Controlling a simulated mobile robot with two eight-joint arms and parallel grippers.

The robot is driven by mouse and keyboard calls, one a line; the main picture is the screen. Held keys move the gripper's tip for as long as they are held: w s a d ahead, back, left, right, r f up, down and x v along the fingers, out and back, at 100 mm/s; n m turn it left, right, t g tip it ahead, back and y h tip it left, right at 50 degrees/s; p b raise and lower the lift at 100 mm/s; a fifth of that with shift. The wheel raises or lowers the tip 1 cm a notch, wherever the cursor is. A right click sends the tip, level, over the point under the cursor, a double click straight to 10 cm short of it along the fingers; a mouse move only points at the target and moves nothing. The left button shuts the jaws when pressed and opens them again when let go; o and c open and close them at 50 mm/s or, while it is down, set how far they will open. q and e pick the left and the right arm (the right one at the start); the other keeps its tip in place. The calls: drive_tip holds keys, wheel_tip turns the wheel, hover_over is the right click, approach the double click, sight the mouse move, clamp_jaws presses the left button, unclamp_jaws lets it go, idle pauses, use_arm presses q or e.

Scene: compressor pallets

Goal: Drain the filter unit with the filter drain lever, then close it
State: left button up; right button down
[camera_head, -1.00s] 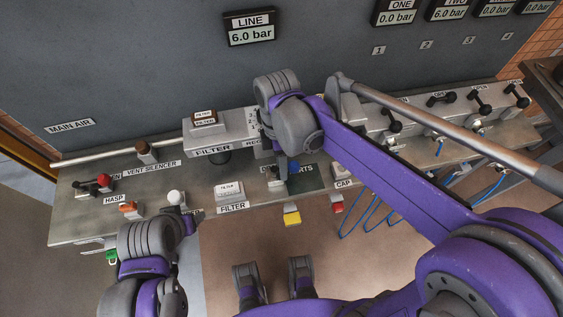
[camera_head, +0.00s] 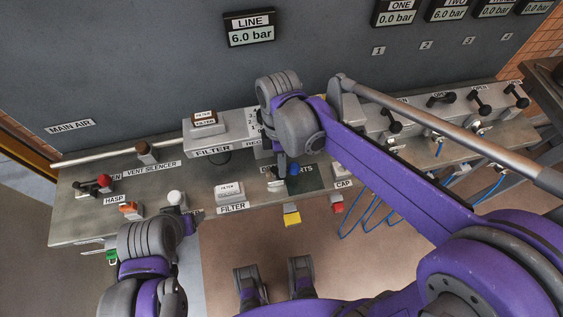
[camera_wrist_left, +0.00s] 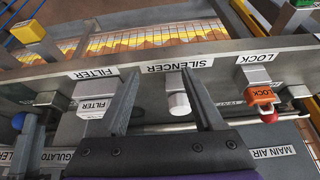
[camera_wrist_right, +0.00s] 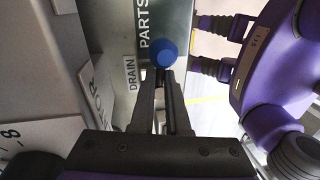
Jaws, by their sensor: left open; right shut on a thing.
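The filter unit (camera_head: 222,130) is a grey box with a FILTER label on the bench's back part. The filter drain lever's blue knob (camera_wrist_right: 166,52) shows at the tips of my right gripper (camera_wrist_right: 163,82), beside a DRAIN label. The right gripper is shut on the lever; its fingers hide most of the lever. In the head view this gripper (camera_head: 283,172) points down in front of the filter unit, to its right.
A white-knobbed silencer control (camera_head: 175,198), an orange hasp piece (camera_head: 130,210) and a red-knobbed lever (camera_head: 104,181) stand on the left of the bench. A small FILTER block (camera_head: 229,192) and a yellow tag (camera_head: 291,218) are at the front. The LINE gauge (camera_head: 250,29) reads 6.0 bar.

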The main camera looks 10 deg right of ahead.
drive_tip(key=m, duration=0.4)
drive_tip(key=shift+s+y+p, duration=0.3)
drive_tip(key=shift+s, duration=0.05)
drive_tip(key=m, duration=0.4)
drive_tip(key=shift+s+a+m+t+y+p, duration=0.15)
drive_tip(key=shift+s+m+t+y+p, duration=0.15)
drive_tip(key=shift+s+y+p, duration=0.1)
drive_tip(key=m, duration=0.4)
drive_tip(key=shift+s+a+t, duration=0.25)
drive_tip(key=shift+a+t, duration=0.05)
drive_tip(key=shift+t, duration=0.1)
drive_tip(key=shift+s+a+m+t+y+p, duration=0.15)
drive_tip(key=shift+m+p, duration=0.1)
drive_tip(key=shift+m, duration=0.8)
drive_tip(key=shift+w+a+m+t+y+p, duration=0.15)
drive_tip(key=shift+m+p, duration=0.1)
drive_tip(key=shift+m, duration=0.8)
drive_tip(key=shift+s, duration=0.1)
drive_tip(key=c, duration=0.9)
unclamp_jaws()
